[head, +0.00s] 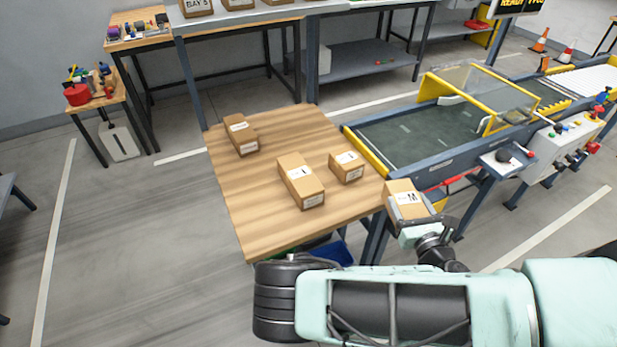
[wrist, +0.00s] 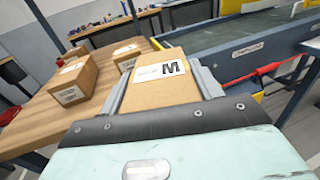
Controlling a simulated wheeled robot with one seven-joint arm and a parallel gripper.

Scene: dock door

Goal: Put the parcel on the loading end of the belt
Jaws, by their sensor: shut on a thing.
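My gripper (head: 411,210) is shut on a cardboard parcel (head: 402,188) with a white label marked M. In the wrist view the parcel (wrist: 160,78) sits between the two grey fingers. The parcel is held beside the right edge of the wooden table, close to the near left end of the belt. The belt (head: 395,137) has a dark green surface, and its near end has a yellow edge strip (head: 366,151). The near part of the belt is bare. The parcel's underside is hidden.
Three other parcels stand on the wooden table (head: 240,205): a long one (head: 300,180), a small one (head: 346,167) and one farther back (head: 241,134). A yellow-framed clear guard (head: 470,95) spans the belt. A control box (head: 560,140) stands on its near side.

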